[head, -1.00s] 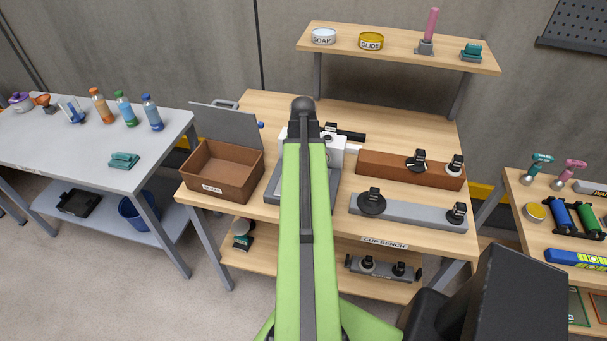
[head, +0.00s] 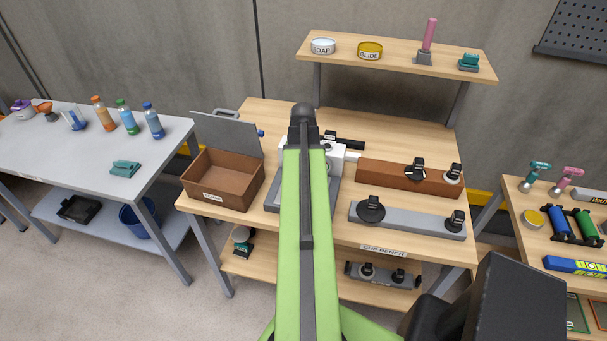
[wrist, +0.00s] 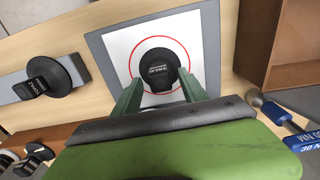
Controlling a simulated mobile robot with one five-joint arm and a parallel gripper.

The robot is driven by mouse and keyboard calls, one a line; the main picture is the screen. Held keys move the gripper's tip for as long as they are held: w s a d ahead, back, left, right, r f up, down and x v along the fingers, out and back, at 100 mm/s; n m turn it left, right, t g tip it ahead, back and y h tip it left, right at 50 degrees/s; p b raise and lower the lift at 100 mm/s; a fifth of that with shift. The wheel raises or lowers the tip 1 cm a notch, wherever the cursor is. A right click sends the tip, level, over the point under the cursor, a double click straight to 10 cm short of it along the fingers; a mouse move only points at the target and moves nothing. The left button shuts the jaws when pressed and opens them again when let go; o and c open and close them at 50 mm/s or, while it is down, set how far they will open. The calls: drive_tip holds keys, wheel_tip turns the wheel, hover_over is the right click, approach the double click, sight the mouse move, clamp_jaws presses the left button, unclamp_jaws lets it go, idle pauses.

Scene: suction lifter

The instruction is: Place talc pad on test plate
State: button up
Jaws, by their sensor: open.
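In the wrist view a white test plate (wrist: 118,58) with a red ring lies on a grey base. In the head view my green arm covers most of the plate and my gripper.
A brown open bin (head: 222,181) stands left of the plate. A brown rack (head: 385,174) and a grey rack (head: 413,217) with black cups stand to its right. The upper shelf (head: 400,57) holds soap and glide tins. A blue-handled tool (wrist: 300,143) lies near the bin.

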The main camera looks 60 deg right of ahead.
wheel_tip(320, 180, up, 11)
drive_tip(key=p, duration=0.9)
drive_tip(key=shift+p, duration=0.4)
drive_tip(key=shift+w, duration=0.1)
drive_tip(key=w+a+n, duration=0.4)
drive_tip(key=w+a, duration=0.5)
drive_tip(key=a, duration=0.4)
drive_tip(key=w+a+n, duration=0.4)
drive_tip(key=w+a, duration=0.6)
drive_tip(key=a, duration=0.3)
drive_tip(key=w+a+n, duration=0.2)
drive_tip(key=a+n, duration=0.4)
drive_tip(key=a, duration=1.7)
drive_tip(key=shift+w+a, duration=0.3)
